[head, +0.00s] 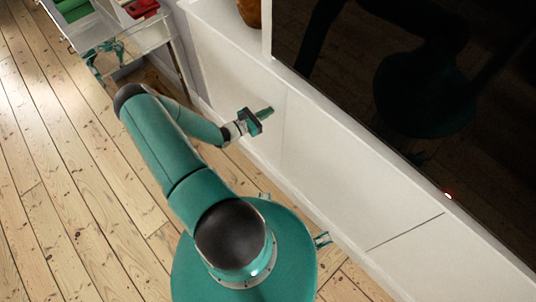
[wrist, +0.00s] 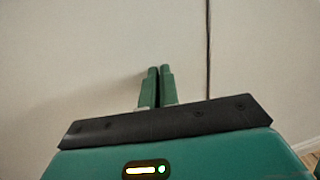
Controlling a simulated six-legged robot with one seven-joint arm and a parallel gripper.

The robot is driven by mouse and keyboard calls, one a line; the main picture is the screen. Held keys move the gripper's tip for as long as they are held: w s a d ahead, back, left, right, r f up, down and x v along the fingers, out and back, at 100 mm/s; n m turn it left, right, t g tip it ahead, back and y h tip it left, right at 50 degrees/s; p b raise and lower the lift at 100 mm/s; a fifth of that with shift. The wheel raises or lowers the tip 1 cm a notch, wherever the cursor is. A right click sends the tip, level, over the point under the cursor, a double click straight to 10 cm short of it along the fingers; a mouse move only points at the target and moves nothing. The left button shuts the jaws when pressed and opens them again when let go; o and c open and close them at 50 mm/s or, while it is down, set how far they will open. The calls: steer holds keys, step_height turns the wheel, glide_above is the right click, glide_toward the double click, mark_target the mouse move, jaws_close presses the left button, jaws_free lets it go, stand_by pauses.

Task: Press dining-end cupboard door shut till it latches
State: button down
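A white cupboard door (head: 232,78) forms part of the long low white cabinet's front. The frames do not show which end is the dining end. My gripper (head: 268,112) is in front of this door, near the seam on its right. In the wrist view my gripper (wrist: 159,70) has its two green fingers side by side, shut with nothing between them. The door (wrist: 65,55) fills the left of that view, and a thin dark seam runs upright just right of the fingers. I cannot tell whether the fingertips touch the door or whether it is latched.
A large dark glossy screen (head: 400,80) stands along the cabinet top, beside a brown pot (head: 249,12). A clear-sided cart (head: 138,40) with green and red things stands at the upper left. Bare floorboards (head: 70,190) lie open at left. A dark slanting line (head: 405,232) marks the cabinet front at lower right.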

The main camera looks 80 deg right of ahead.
steer(key=shift+s, duration=0.1)
steer(key=v, duration=1.3)
stand_by(1.1)
steer(key=w+a+r+m+t+y, duration=0.3)
steer(key=w+a+r+m+t, duration=0.1)
steer(key=w+a+r, duration=0.8)
steer(key=w+a+r+m+t+y, duration=0.45)
steer(key=w+a+r, duration=0.45)
steer(key=r, duration=0.5)
steer(key=s+a+r+t+y, duration=0.1)
steer(key=a+r+t+y, duration=0.1)
steer(key=a+r+t, duration=0.3)
steer(key=s+a+r+t+y, duration=0.2)
steer(key=a+r+t, duration=0.4)
steer(key=a+r, duration=0.8)
steer(key=a, duration=0.6)
steer(key=shift+r, duration=0.2)
